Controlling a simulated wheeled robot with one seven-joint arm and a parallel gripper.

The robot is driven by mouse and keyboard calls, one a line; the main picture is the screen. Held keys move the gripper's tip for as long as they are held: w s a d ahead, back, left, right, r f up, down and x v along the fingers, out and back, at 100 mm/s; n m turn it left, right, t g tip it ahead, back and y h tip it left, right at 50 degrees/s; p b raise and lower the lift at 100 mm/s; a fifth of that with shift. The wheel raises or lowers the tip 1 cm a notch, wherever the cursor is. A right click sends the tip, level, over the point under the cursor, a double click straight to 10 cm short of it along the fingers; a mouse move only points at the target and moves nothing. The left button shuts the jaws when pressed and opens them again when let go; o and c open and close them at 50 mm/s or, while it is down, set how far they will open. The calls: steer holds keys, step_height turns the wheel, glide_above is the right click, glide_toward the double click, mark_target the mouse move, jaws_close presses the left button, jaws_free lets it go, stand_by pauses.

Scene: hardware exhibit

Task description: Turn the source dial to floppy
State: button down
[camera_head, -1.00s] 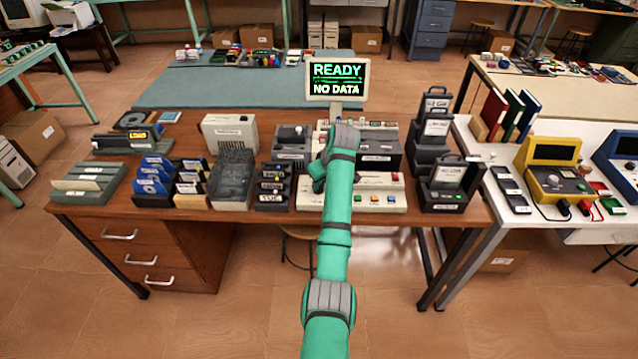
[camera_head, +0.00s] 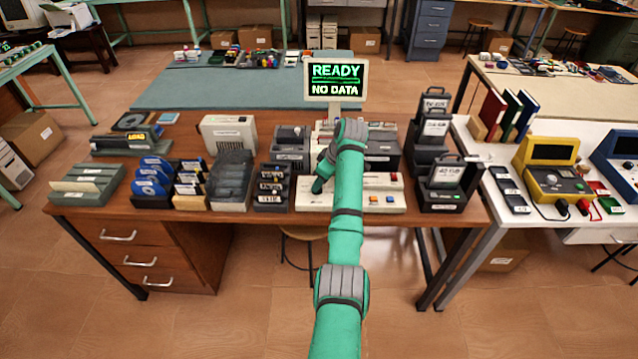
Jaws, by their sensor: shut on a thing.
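The cream console (camera_head: 385,200) stands at the front of the brown workbench, with several coloured buttons along its front. My green arm reaches over the console from the front. My gripper (camera_head: 317,186) is at the console's left part, small and partly hidden by my wrist, and is shut on the source dial. The dial itself is hidden beneath it, so its pointer and setting cannot be seen.
Left of the console stand a black cartridge rack (camera_head: 272,187), a dark disk box (camera_head: 231,181) and blue floppy disks (camera_head: 152,178). Dark drives (camera_head: 441,185) stand close on the right. A white table (camera_head: 560,225) with yellow and blue devices adjoins on the right.

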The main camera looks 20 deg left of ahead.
steer(key=shift+d, duration=0.1)
steer(key=c, duration=1.8)
jaws_free()
steer(key=v, duration=1)
steer(key=shift+d+r, duration=0.2)
steer(key=shift+r, duration=0.15)
steer(key=shift+f, duration=0.1)
